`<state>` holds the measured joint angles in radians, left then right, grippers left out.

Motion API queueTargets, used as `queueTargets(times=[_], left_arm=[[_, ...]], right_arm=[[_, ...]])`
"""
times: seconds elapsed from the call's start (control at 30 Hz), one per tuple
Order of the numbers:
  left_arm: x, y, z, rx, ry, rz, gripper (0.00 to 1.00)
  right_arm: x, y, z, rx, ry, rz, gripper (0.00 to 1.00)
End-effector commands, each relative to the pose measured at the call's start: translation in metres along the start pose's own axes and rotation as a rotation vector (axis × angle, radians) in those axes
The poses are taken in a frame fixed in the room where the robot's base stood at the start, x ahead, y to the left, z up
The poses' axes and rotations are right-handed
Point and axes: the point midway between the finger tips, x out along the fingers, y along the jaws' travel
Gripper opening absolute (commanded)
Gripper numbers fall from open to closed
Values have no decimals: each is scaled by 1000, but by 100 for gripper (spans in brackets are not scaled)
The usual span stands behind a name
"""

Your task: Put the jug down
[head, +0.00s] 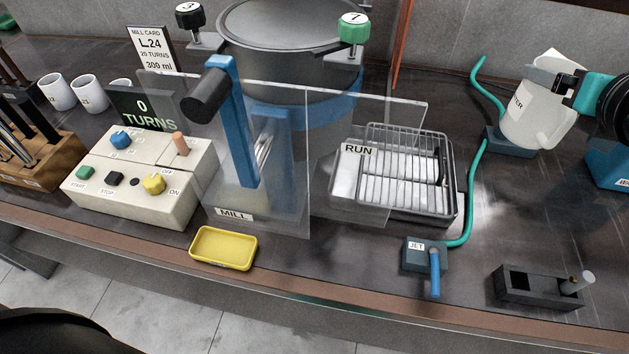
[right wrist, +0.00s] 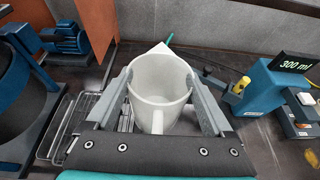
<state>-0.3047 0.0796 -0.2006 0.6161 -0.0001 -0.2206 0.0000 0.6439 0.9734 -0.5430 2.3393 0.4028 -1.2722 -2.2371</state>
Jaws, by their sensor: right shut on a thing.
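The white jug (head: 533,115) is at the right of the head view, tilted in the picture, its label partly hidden and ending in "TER". My right gripper (head: 547,82) is shut on it from the right. In the right wrist view the jug (right wrist: 160,88) sits between the two grey fingers of the right gripper (right wrist: 160,76), its handle towards the camera and its inside looking empty. I cannot tell whether its base touches the bench (head: 500,215). My left gripper is not in view.
A blue block (head: 503,139) with a green hose stands by the jug's base. A blue dispenser (right wrist: 268,88) reading 300 ml is at the right. The wire rack (head: 410,175), JET valve (head: 425,255) and dark holder (head: 535,288) stand nearby. Bench between them is clear.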

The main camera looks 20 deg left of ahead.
Motion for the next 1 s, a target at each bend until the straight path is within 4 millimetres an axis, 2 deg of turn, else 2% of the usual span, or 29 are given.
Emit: queueTargets(times=[0.07,0.2,0.47,0.57,1.0], left_arm=[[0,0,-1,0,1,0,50],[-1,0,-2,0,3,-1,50],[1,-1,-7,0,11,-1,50],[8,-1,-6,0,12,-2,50],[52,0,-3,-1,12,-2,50]], right_arm=[[-4,-9,10,-4,-3,-1,1],[-8,-13,16,-2,1,6,1],[-7,-14,12,-1,3,7,1],[-1,-13,-3,-1,6,8,1],[42,-13,-110,1,8,8,1]])
